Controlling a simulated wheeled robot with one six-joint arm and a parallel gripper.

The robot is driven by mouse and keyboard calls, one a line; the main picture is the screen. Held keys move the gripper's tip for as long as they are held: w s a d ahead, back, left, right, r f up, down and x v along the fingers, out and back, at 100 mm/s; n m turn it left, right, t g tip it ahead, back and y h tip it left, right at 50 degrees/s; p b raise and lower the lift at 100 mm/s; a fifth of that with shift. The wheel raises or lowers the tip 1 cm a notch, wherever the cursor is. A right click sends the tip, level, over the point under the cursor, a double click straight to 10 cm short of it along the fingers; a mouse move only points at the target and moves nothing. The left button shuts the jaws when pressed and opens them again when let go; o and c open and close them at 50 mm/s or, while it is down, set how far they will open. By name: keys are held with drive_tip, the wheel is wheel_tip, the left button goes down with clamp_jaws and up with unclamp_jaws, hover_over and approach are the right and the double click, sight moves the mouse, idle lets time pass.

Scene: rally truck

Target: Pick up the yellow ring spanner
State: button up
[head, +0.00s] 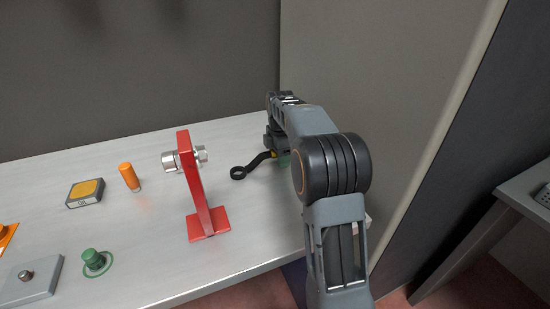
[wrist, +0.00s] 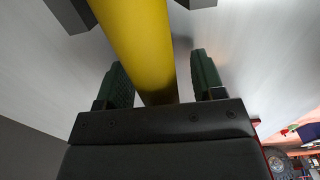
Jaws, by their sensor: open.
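The ring spanner has a dark ring end (head: 240,172) that shows in the head view on the bench, with a dark neck running toward my gripper (head: 280,157). In the wrist view the spanner's thick yellow handle (wrist: 140,35) runs between the green-padded fingers of my gripper (wrist: 160,70). The fingers are open, one on each side of the handle, with a clearer gap on the right.
The pale bench (head: 150,230) holds a red stand (head: 205,195) with a metal fitting, left of my arm. Farther left are an orange cylinder (head: 130,177), a yellow-topped box (head: 86,193), a green knob (head: 95,259) and a grey plate (head: 30,285). A panel (head: 385,100) rises behind my arm.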

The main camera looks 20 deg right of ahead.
drive_tip(key=shift+f, duration=0.3)
drive_tip(key=shift+r, duration=0.1)
clamp_jaws()
idle(0.4)
